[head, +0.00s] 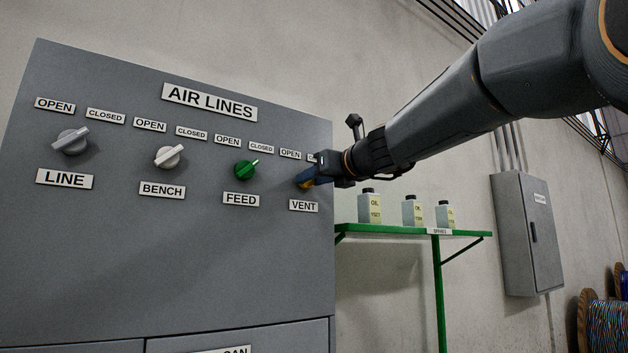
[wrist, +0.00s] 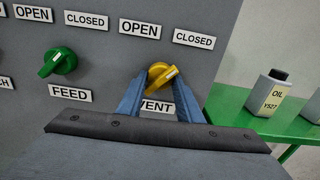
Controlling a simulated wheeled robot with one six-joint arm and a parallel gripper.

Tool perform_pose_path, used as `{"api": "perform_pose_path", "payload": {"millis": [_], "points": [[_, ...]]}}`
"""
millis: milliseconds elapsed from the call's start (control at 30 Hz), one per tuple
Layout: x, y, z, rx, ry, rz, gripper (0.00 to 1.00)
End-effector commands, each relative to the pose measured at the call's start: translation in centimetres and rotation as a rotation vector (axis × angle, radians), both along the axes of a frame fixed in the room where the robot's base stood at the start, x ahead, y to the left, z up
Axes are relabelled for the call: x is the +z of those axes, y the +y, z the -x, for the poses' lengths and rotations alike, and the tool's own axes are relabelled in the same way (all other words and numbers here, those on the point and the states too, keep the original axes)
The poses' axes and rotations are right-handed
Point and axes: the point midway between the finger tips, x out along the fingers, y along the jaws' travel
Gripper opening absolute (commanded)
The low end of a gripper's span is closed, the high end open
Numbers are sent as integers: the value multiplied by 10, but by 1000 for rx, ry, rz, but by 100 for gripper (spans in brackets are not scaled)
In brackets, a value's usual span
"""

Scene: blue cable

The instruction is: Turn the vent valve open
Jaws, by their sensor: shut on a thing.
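The vent valve is a yellow knob (wrist: 158,72) on the grey panel, above the VENT label (wrist: 158,106). OPEN (wrist: 139,29) and CLOSED (wrist: 194,39) labels sit above it. In the wrist view its white mark is on the right side of the handle, pointing up and right, on the CLOSED side. My gripper (wrist: 160,88) is shut on the knob, with one blue finger at its left and one at its right. In the head view my gripper (head: 308,176) covers most of the knob, and only a little yellow shows.
To the left are the green FEED knob (head: 246,169), the pale BENCH knob (head: 169,157) and the grey LINE knob (head: 71,141). A green shelf (head: 385,231) with several oil bottles (head: 370,207) stands right of the panel. A grey wall box (head: 527,235) is farther right.

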Motion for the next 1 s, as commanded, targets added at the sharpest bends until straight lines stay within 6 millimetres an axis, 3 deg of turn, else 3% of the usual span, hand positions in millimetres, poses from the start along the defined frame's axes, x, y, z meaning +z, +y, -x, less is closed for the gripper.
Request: {"api": "perform_pose_path", "payload": {"millis": [267, 1000], "points": [[-3, 0, -1, 2, -82, 124, 10], [-4, -1, -3, 1, -470, 700, 10]]}}
